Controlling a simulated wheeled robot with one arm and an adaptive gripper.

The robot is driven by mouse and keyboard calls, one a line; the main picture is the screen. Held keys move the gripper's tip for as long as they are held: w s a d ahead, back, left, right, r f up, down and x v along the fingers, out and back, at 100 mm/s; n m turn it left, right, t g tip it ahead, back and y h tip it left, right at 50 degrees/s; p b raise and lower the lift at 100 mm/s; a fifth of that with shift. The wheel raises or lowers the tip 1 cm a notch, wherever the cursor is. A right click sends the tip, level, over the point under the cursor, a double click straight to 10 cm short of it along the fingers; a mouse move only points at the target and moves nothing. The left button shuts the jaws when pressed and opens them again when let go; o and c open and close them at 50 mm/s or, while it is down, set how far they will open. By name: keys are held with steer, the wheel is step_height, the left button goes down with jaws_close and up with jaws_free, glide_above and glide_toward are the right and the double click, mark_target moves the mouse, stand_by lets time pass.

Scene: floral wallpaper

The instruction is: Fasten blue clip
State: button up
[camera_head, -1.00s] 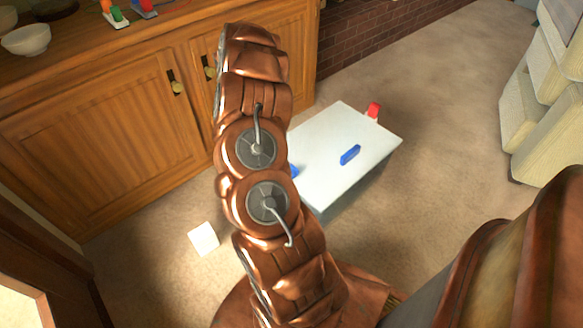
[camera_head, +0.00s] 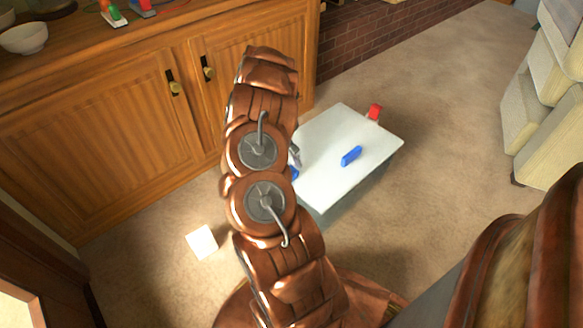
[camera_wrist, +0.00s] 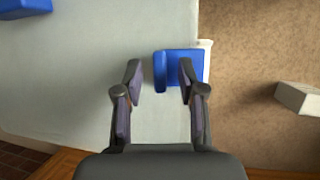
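A box with a pale lid (camera_head: 335,135) stands on the floor. One blue clip (camera_head: 295,173) shows at the lid's left edge, mostly hidden behind my arm. In the wrist view this blue clip (camera_wrist: 176,68) sits at the lid's edge with a white strip beside it. My gripper (camera_wrist: 160,75) is open, its two fingers apart over the lid. Its right finger overlaps the clip in the picture; I cannot tell whether they touch. A blue piece (camera_head: 351,156) lies on top of the lid, and a red clip (camera_head: 374,112) is at the far right edge.
A white block (camera_head: 202,242) lies on the carpet left of the box. A wooden cabinet (camera_head: 120,130) stands behind, with a bowl (camera_head: 24,38) on it. Pale stacked furniture (camera_head: 545,110) is at the right. Carpet right of the box is free.

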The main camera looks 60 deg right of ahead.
steer(key=shift+c, duration=0.3)
jaws_close()
steer(key=shift+p, duration=0.35)
steer(key=shift+s+d+f+y+p, duration=0.1)
steer(key=shift+d+y+p, duration=0.1)
steer(key=shift+y+p, duration=0.35)
steer(key=shift+s+d+f+t+y, duration=0.15)
steer(key=shift+d+f+t+y, duration=0.15)
steer(key=shift+f+y, duration=0.2)
steer(key=shift+f+n+y+b, duration=0.15)
steer(key=shift+n+y+b, duration=0.15)
steer(key=shift+y, duration=0.05)
steer(key=shift+d, duration=0.15)
